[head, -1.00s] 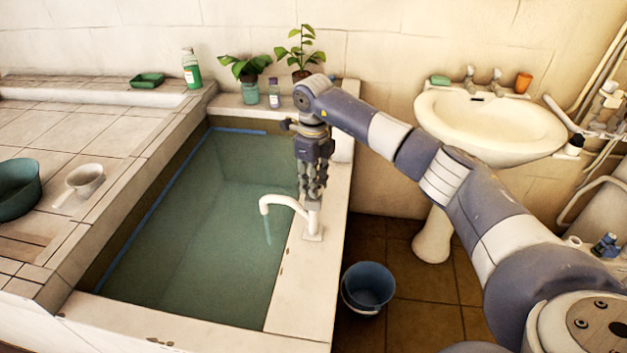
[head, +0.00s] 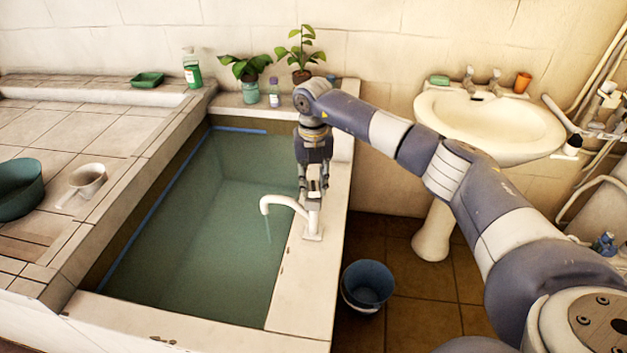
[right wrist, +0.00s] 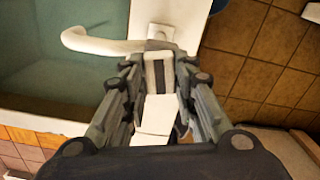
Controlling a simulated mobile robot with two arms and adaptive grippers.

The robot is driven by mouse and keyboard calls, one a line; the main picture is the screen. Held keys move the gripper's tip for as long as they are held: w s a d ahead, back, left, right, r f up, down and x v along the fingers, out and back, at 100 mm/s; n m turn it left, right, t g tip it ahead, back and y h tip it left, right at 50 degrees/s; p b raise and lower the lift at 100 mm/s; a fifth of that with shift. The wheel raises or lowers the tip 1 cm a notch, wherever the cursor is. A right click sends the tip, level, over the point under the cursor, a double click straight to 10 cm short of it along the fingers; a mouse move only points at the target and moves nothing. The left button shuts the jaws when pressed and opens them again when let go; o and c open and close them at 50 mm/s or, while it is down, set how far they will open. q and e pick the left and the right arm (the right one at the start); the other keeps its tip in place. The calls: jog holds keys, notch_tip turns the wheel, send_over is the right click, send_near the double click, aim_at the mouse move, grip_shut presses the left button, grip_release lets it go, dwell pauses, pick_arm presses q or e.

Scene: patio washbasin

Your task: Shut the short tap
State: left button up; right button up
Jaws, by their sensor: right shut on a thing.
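The short tap (head: 285,201) is white and stands on the basin's right rim, its curved spout pointing left over the water. A thin stream of water (head: 268,230) falls from the spout. My right gripper (head: 313,192) points down at the top of the tap's upright body and is shut on the tap's handle. In the right wrist view the tap's spout (right wrist: 95,42) runs to the left, and the white handle (right wrist: 158,75) sits between the two fingers. The fingers partly hide the handle. My left gripper is not in view.
The basin (head: 299,285) is full of greenish water. A blue bucket (head: 367,287) stands on the floor to the right. Potted plants (head: 246,70) and bottles line the rear ledge. A green bowl (head: 18,190) sits at far left.

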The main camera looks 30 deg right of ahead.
aim_at(314, 186)
jog(key=shift+m, duration=1.6)
jog(key=o, duration=1)
jog(key=shift+o, duration=0.2)
jog(key=shift+r, duration=0.1)
notch_tip(314, 186, up, 12)
